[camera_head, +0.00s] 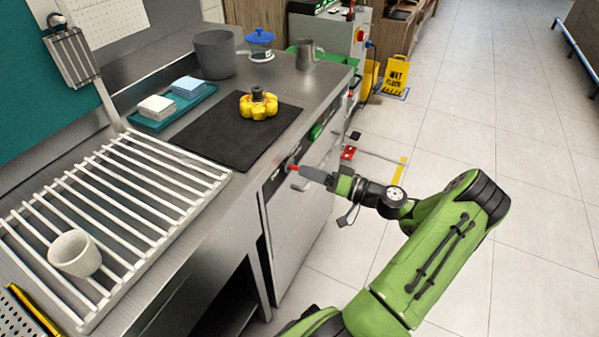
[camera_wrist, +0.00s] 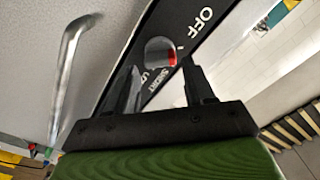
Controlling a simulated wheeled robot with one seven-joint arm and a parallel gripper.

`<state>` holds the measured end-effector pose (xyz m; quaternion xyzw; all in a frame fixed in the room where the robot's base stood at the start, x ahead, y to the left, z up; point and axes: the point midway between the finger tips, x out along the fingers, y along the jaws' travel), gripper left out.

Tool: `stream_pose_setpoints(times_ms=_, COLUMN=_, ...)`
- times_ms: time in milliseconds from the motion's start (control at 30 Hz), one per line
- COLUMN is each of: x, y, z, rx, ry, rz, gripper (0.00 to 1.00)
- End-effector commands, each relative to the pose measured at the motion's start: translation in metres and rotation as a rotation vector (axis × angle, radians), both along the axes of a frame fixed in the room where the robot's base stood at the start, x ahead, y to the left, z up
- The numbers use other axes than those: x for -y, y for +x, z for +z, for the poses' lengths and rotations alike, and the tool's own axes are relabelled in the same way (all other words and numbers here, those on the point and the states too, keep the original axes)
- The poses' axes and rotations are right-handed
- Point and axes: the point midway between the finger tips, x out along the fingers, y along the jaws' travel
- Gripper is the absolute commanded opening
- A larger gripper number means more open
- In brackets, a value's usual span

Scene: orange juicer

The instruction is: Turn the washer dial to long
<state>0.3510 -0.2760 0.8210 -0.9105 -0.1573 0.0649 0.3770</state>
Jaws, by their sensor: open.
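The washer dial (camera_wrist: 160,51) is a round silver knob with a red mark, on a black panel strip in the wrist view. The strip (camera_wrist: 205,18) carries the words OFF and SHORT; more lettering is partly hidden by my fingers. My gripper (camera_wrist: 160,68) is open, with one dark finger on each side of the dial in the picture; I cannot tell whether they touch it. In the head view my gripper (camera_head: 308,172) is at the washer's front (camera_head: 297,222), below the counter edge. A small red spot shows at its tip, and the dial itself is hard to make out there.
A metal handle (camera_wrist: 68,70) stands out left of the dial in the wrist view. Above the washer, the counter bears a black mat (camera_head: 215,140) with a yellow flower-shaped object (camera_head: 258,108). A slatted rack (camera_head: 130,200) holds a white cup (camera_head: 75,253). Floor at the right is mostly clear.

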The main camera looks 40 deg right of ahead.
Motion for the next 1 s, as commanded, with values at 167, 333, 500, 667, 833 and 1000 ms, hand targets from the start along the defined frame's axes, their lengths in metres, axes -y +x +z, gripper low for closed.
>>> stream_pose_setpoints(times_ms=167, x=-0.011, y=0.030, z=-0.001, rx=0.001, ry=-0.001, rz=0.004, gripper=0.53)
stream_pose_setpoints(times_ms=333, x=-0.014, y=0.038, z=0.000, rx=-0.001, ry=0.000, rz=0.001, gripper=0.53)
stream_pose_setpoints(times_ms=500, x=-0.014, y=0.038, z=0.000, rx=-0.001, ry=0.000, rz=0.001, gripper=0.53)
stream_pose_setpoints(times_ms=667, x=-0.013, y=0.038, z=0.000, rx=-0.001, ry=0.000, rz=0.001, gripper=0.30)
stream_pose_setpoints(times_ms=833, x=-0.013, y=0.037, z=0.000, rx=-0.001, ry=0.001, rz=0.001, gripper=0.13)
stream_pose_setpoints(times_ms=1000, x=-0.013, y=0.037, z=0.000, rx=-0.007, ry=0.016, rz=0.000, gripper=0.13)
